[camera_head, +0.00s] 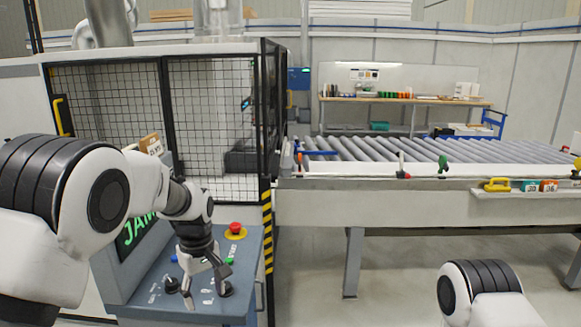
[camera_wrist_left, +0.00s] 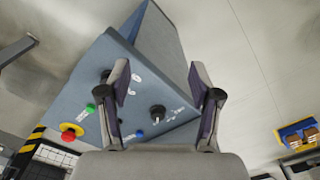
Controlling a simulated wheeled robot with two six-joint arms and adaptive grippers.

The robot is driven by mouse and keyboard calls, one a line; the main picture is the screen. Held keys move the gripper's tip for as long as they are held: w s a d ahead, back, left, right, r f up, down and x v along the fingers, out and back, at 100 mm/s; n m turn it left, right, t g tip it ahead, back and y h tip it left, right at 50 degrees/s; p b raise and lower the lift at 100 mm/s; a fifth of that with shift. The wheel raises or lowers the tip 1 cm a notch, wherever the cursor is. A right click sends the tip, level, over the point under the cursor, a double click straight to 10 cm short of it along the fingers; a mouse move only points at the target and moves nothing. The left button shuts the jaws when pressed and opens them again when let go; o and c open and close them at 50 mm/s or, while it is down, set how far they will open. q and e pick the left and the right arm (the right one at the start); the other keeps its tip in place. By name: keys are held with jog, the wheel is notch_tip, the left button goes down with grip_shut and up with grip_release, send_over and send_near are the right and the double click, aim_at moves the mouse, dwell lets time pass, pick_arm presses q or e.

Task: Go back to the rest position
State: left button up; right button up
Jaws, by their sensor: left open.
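My left gripper (camera_head: 207,291) is open and empty, pointing down over the sloped blue-grey control panel (camera_head: 152,303). In the left wrist view its two fingers (camera_wrist_left: 158,70) are spread, with a black knob (camera_wrist_left: 158,112) showing between them. A second black knob (camera_wrist_left: 105,75) lies outside the left finger. In the head view one finger is close to a knob (camera_head: 226,290); I cannot tell whether they touch. My left arm (camera_head: 90,200) reaches in from the left. My right arm (camera_head: 480,290) shows only in part at the lower right; its gripper is out of view.
The panel carries a red stop button (camera_head: 235,227) on yellow, a green button (camera_head: 229,261) and a screen (camera_head: 132,236) with green lettering. A black mesh guard (camera_head: 215,120) stands behind. A roller conveyor (camera_head: 420,150) runs right. The floor (camera_head: 390,290) before it is clear.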

pick_arm(q)
jog(key=s+a+f+g+b, duration=0.2)
jog(key=s+f+g+b, duration=0.1)
jog(key=s+f, duration=1.05)
jog(key=s+a+f+g+b, duration=0.3)
jog(key=s+f, duration=0.6)
jog(key=f, duration=0.9)
jog(key=s+a+f+m+t+b, duration=0.1)
jog(key=s+f+m+t, duration=0.15)
jog(key=s, duration=0.65)
jog(key=s+a+f+m+t, duration=0.1)
jog(key=s+f+m, duration=0.25)
jog(key=s, duration=0.45)
jog(key=w+m+t, duration=0.1)
jog(key=w, duration=0.1)
jog(key=w+m+t, duration=0.1)
jog(key=w, duration=0.1)
jog(key=shift+w+d+t, duration=0.1)
jog(key=shift+t, duration=0.25)
